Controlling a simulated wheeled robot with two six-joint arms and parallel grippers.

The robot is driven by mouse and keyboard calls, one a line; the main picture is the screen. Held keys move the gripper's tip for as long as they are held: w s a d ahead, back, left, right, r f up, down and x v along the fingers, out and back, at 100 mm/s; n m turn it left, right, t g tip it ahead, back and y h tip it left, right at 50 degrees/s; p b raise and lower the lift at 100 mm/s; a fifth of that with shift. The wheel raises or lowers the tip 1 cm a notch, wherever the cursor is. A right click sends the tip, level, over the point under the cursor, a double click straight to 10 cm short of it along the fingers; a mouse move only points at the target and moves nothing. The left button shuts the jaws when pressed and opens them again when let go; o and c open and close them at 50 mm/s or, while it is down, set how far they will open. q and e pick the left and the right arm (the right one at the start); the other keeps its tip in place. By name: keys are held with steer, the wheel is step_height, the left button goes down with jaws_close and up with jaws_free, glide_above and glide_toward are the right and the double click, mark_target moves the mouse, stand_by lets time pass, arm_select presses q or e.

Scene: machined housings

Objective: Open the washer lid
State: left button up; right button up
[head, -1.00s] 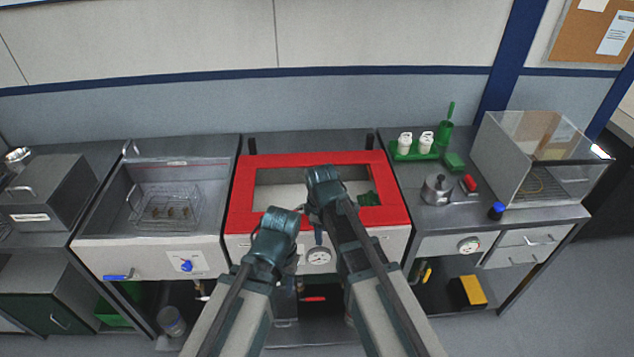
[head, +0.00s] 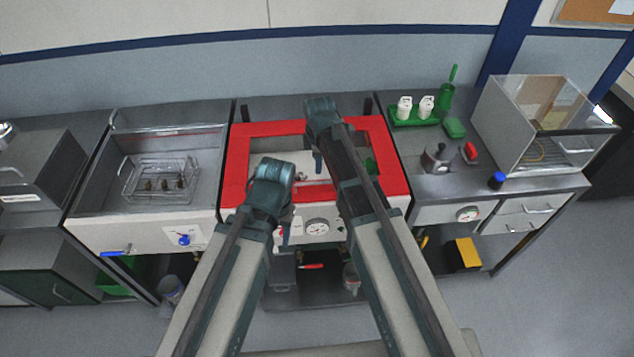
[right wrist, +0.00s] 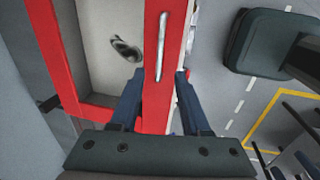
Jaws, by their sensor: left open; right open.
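The washer lid is a red frame (head: 238,165) around a clear window, lying flat and shut on the middle unit in the head view. In the right wrist view its red front bar (right wrist: 154,110) carries a silver handle (right wrist: 163,45). My right gripper (right wrist: 155,85) is open, its two dark fingers on either side of the red bar near one end of the handle; I cannot tell whether they touch. In the head view its arm covers part of the lid. My left gripper (head: 286,230) is open and empty at the unit's front, left of the gauge; its fingertips are partly hidden.
A sink with a wire basket (head: 160,181) is at left. At right are a green tray with white bottles (head: 414,112), a metal pot (head: 436,158), a blue-capped item (head: 497,181) and a clear-sided box (head: 545,120). A gauge (head: 316,227) is on the washer's front.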

mark_target(317, 182)
steer(key=f+b, duration=0.3)
steer(key=w+f+b, duration=0.1)
steer(key=f+b, duration=0.3)
steer(key=w+f+b, duration=0.1)
steer(key=f+b, duration=0.2)
steer(key=f, duration=0.1)
steer(key=shift+w+f, duration=0.1)
steer(key=shift+f, duration=0.1)
steer(key=shift+r, duration=0.1)
jaws_close()
stand_by(1.0)
